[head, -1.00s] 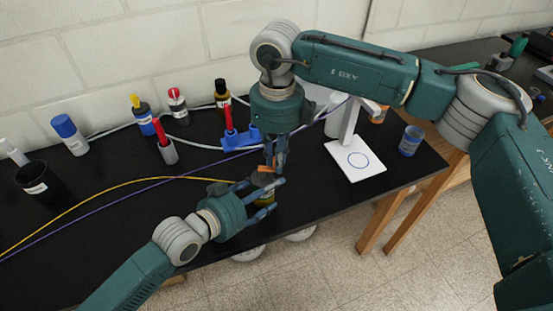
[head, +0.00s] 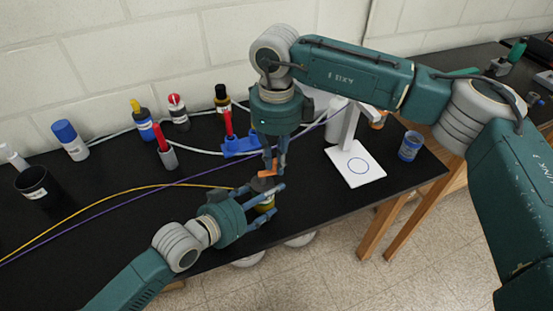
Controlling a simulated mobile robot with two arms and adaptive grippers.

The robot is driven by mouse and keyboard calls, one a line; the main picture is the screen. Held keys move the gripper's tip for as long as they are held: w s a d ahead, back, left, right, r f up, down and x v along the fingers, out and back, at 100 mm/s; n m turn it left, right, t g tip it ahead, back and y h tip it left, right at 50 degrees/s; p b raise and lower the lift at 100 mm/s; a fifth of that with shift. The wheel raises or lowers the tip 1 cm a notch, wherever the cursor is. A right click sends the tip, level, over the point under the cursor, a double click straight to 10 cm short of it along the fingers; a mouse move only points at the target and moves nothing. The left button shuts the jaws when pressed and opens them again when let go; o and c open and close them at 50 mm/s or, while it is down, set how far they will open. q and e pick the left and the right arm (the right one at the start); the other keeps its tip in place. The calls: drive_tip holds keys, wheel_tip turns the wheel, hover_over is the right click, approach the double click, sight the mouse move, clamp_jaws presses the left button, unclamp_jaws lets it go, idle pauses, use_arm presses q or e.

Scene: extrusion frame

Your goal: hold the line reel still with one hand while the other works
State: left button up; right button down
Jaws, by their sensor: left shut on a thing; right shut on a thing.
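The line reel is a small olive-yellow thing (head: 265,204) near the front edge of the black bench, mostly hidden by fingers. My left gripper (head: 273,198) comes in from the lower left, with its fingers shut around the reel. My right gripper (head: 272,166) points down from above, just over the reel, shut on a small orange piece (head: 267,173). Whether that piece is joined to the reel is hidden. A yellow line (head: 130,190) runs from near the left gripper to the left across the bench.
Several bottles, a blue stand (head: 240,146) and a grey holder (head: 168,158) stand at the back. A black cup (head: 38,184) is at the left. A white stand (head: 353,164) and a blue jar (head: 410,146) are at the right. A purple cable (head: 150,183) crosses the bench.

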drive_tip(key=c, duration=1.7)
unclamp_jaws()
drive_tip(key=shift+o, duration=0.2)
wheel_tip(320, 180, up, 12)
